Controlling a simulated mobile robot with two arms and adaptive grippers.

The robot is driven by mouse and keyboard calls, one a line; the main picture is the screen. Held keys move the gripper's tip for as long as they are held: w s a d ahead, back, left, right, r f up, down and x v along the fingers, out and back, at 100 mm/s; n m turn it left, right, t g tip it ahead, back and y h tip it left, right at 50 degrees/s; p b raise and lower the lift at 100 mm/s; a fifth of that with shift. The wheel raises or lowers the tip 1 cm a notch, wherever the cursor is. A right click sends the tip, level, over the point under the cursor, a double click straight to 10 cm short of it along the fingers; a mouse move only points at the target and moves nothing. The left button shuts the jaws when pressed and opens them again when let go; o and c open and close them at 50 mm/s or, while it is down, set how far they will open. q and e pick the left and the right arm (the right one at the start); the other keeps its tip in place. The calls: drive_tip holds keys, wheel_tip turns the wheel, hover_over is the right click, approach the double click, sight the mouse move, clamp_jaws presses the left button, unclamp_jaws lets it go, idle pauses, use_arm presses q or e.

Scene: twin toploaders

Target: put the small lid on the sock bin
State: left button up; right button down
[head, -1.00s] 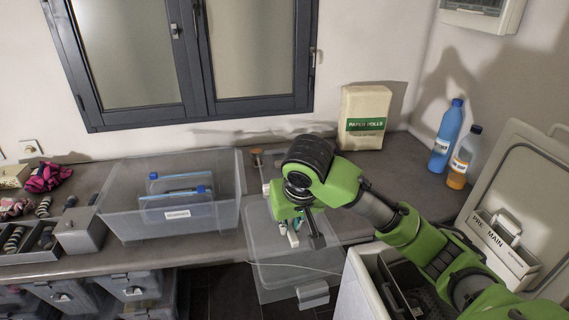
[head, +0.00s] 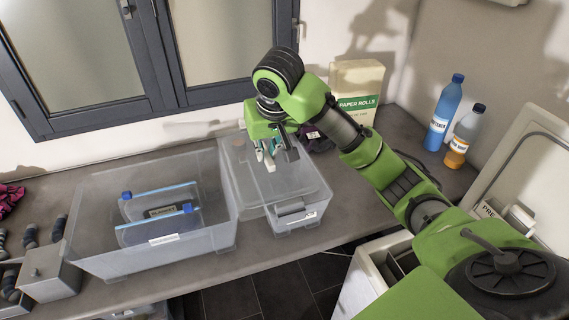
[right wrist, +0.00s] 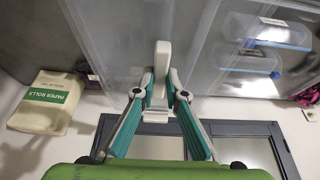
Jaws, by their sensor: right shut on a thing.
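My right gripper (head: 266,158) is shut on a pale upright grip (right wrist: 162,65) of a clear piece that I take as the small lid (head: 302,182). Its see-through panels overlap in both views, so its exact outline is hard to tell. Below and in front of it is a clear box-like part (head: 308,218) with a grey handle and a white label, over the counter's front part. Whether lid and box touch is unclear. I cannot tell for sure which container is the sock bin. My left gripper is not in view.
A large clear bin (head: 100,258) holding blue-edged pouches (head: 158,212) stands left of the held piece. Dark rolled socks (head: 30,235) and a grey knobbed box (head: 48,270) are far left. A paper rolls pack (head: 357,92) and two bottles (head: 444,112) stand at the back right.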

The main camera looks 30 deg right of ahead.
sight(280, 147)
drive_tip(key=d, duration=0.1)
drive_tip(key=w+d+f, duration=0.1)
drive_tip(key=d+f+b, duration=0.1)
drive_tip(key=shift+w+d+f, duration=0.25)
drive_tip(key=shift+w+d, duration=0.1)
drive_tip(key=shift+d, duration=0.05)
drive_tip(key=shift+w+d+f, duration=0.25)
drive_tip(key=shift+w+d, duration=0.05)
drive_tip(key=shift+d, duration=0.15)
drive_tip(key=shift+w+d+f, duration=0.25)
drive_tip(key=shift+w+d, duration=0.05)
drive_tip(key=shift+d, duration=0.15)
drive_tip(key=w+d+f+p, duration=0.2)
drive_tip(key=d+f+p, duration=0.1)
drive_tip(key=f, duration=0.6)
drive_tip(key=shift+w+d+p, duration=0.15)
drive_tip(key=shift+d+p, duration=0.15)
drive_tip(key=shift+p, duration=0.4)
drive_tip(key=c, duration=2.4)
unclamp_jaws()
drive_tip(key=shift+f, duration=0.15)
drive_tip(key=o, duration=0.4)
drive_tip(key=shift+c, duration=0.2)
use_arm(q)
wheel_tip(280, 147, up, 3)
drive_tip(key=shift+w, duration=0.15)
